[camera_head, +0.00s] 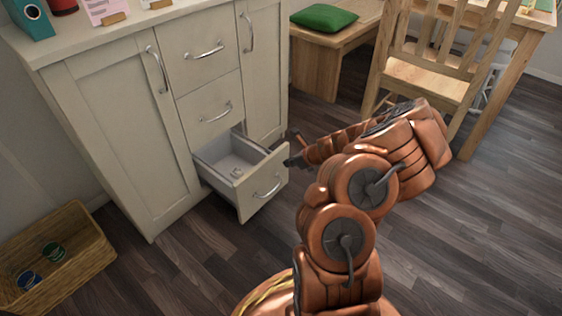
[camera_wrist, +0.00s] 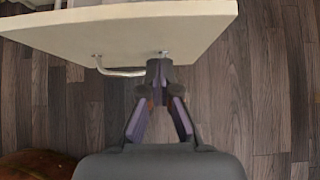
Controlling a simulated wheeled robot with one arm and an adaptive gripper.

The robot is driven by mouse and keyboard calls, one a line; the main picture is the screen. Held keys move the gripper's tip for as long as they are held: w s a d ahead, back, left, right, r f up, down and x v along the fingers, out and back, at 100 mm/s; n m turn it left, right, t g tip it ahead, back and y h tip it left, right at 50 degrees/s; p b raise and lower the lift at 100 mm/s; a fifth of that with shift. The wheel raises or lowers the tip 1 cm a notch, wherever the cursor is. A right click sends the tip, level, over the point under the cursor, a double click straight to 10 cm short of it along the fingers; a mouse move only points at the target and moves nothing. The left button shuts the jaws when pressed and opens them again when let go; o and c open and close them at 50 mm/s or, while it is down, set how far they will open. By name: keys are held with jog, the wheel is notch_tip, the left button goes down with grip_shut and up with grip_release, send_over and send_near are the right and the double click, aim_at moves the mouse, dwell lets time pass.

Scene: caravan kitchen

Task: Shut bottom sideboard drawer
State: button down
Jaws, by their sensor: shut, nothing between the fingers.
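The bottom sideboard drawer (camera_head: 262,190) stands open, pulled out from the white sideboard (camera_head: 115,135). A few small items lie inside it. My gripper (camera_head: 291,162) is shut and empty, at the right end of the drawer front in the head view. In the wrist view the drawer front (camera_wrist: 120,30) spans the top, with its metal handle (camera_wrist: 118,72) below the edge. My gripper's fingertips (camera_wrist: 159,72) are at the front beside the handle's right end. I cannot tell whether they touch it.
A wicker basket (camera_head: 50,235) stands on the floor at lower left. A wooden bench (camera_head: 325,55) with a green cushion (camera_head: 324,17) and a wooden chair (camera_head: 430,75) stand behind my arm. The wooden floor in front of the drawer is clear.

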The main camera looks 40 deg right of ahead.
aim_at(275, 159)
jog(key=w, duration=0.1)
jog(key=w+b, duration=0.1)
jog(key=w, duration=0.1)
jog(key=shift+a+f, duration=0.15)
jog(key=shift+a, duration=0.15)
jog(key=shift+w+a+b, duration=0.15)
jog(key=shift+w+b, duration=0.25)
jog(key=shift+w, duration=0.1)
